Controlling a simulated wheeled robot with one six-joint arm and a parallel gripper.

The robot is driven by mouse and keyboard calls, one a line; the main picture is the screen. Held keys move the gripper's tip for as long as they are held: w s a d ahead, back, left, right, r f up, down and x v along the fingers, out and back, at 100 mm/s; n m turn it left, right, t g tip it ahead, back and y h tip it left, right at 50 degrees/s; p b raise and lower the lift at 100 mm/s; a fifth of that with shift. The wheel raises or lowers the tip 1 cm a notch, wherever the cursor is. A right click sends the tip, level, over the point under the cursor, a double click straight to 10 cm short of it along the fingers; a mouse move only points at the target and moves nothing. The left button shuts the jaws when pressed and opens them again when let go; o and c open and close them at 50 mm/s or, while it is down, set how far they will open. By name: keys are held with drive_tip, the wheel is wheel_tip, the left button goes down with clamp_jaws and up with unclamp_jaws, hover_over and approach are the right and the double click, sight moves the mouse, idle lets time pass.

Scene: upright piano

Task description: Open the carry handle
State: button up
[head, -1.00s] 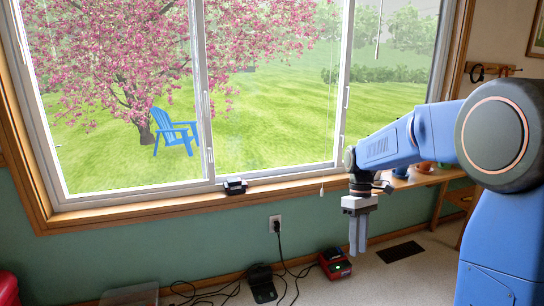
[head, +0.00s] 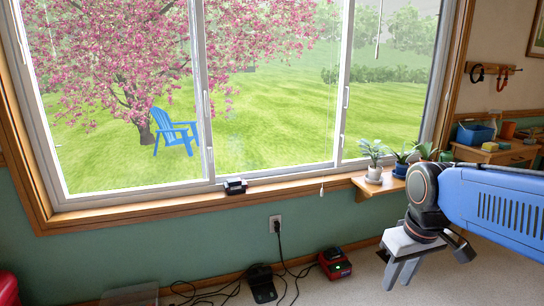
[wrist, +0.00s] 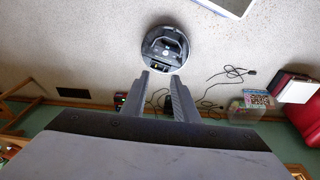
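In the wrist view a round grey-and-black floor machine (wrist: 165,62), like a robot vacuum, lies on the pale carpet just beyond my fingertips. A dark arched part on its top looks like the carry handle (wrist: 164,41); I cannot tell whether it is folded flat or raised. The machine is not visible in the head view. My gripper (wrist: 161,78) is open and empty, its two fingers apart, pointing toward the machine without visible contact. In the head view my gripper (head: 398,284) hangs at the lower right.
A red charger (head: 335,264), a black dock (head: 262,284) and cables lie on the floor by the wall. Potted plants (head: 374,160) stand on a wooden shelf by the window. A clear bin (wrist: 256,99) and a red object (wrist: 306,120) are at right in the wrist view.

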drive_tip(key=s+f+m+t, duration=0.2)
drive_tip(key=s+t, duration=0.1)
drive_tip(key=s, duration=0.5)
drive_tip(key=shift+s+d+m, duration=0.15)
drive_tip(key=shift+d+m, duration=0.15)
drive_tip(key=shift+d, duration=0.05)
